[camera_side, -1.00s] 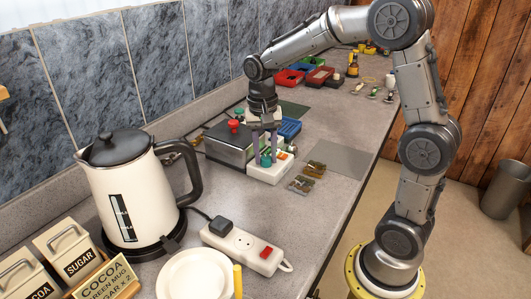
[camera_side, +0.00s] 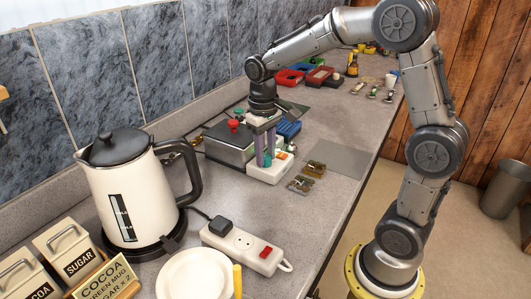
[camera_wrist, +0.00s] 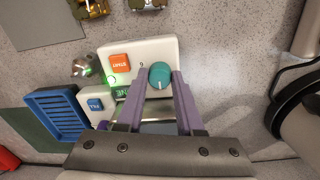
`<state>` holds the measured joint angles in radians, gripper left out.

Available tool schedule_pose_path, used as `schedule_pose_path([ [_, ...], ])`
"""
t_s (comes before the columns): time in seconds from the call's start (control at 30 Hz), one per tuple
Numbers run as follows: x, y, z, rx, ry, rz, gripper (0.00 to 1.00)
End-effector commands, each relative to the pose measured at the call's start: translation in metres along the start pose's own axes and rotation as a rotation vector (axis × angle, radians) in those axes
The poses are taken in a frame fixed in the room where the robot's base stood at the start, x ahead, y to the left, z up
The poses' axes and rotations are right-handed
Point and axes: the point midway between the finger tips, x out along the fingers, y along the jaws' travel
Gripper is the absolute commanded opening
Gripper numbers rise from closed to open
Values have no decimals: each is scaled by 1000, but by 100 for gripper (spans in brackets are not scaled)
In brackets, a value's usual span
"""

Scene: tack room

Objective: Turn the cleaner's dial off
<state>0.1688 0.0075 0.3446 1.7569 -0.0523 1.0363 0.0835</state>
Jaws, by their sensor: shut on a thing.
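The cleaner is a grey metal box (camera_side: 229,146) with a white control panel (camera_side: 262,175) at its front. In the wrist view the panel (camera_wrist: 157,49) carries a round teal dial (camera_wrist: 159,74) with a pale pointer line towards the bottom of the picture. An orange START button (camera_wrist: 120,63), a lit green display and a blue button (camera_wrist: 95,105) sit beside it. My gripper (camera_wrist: 159,78) points down at the panel, its two purple fingers on opposite sides of the dial and shut on it. In the side view my gripper (camera_side: 265,160) largely hides the dial.
A cream kettle (camera_side: 137,195), a power strip (camera_side: 245,247) and a white plate (camera_side: 196,278) stand towards the near end. Small brass parts (camera_side: 307,177) lie just right of the panel. A blue basket (camera_wrist: 57,113) is close by. The grey mat is bare.

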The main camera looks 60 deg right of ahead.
Motion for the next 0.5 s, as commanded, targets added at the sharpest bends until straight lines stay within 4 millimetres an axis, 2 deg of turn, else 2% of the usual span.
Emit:
schedule_pose_path([
  [0.5, -2, 0, 0, -47, 5, 1, 0],
])
